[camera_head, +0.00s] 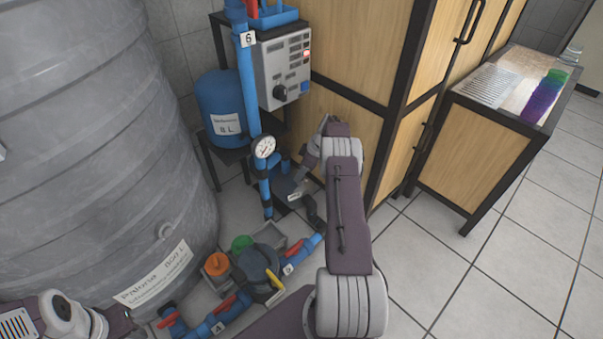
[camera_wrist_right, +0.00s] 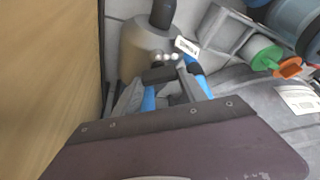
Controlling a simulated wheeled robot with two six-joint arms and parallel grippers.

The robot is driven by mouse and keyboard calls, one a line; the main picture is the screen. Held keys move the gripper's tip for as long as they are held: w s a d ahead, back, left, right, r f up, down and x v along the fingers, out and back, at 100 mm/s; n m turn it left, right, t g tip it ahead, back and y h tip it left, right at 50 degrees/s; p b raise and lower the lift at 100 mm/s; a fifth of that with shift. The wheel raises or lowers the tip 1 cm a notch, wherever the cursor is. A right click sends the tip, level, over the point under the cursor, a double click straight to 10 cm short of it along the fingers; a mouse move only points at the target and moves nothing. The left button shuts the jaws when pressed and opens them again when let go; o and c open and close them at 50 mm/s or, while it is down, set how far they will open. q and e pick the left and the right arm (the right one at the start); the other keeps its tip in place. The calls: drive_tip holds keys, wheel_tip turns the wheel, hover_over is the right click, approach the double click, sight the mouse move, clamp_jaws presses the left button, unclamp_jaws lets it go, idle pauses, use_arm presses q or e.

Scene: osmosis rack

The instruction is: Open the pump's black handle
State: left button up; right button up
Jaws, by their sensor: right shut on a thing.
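The grey pump (camera_head: 290,187) stands on the floor below the cabinet's left side, behind my right forearm. In the right wrist view the pump (camera_wrist_right: 148,45) has a white label and a black pipe at its top end. My right gripper (camera_wrist_right: 172,77) is shut on a dark piece beside the pump and blue pipes, which seems to be the black handle (camera_wrist_right: 158,75). The fingers hide much of it. In the head view the handle is hidden behind my right arm. My left arm shows at the lower left, with its fingertips out of sight.
A large grey tank (camera_head: 95,130) fills the left. A blue pressure vessel (camera_head: 220,105), a gauge (camera_head: 264,147) and a control box (camera_head: 284,70) stand above the pump. The wooden cabinet (camera_head: 360,55) is close beside my right wrist. Valves and blue pipes lie below; floor is clear at right.

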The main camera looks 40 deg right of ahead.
idle(0.4)
drive_tip(key=o, duration=1.4)
drive_tip(key=shift+c, duration=0.2)
drive_tip(key=p+v, duration=0.6)
drive_tip(key=v, duration=0.3)
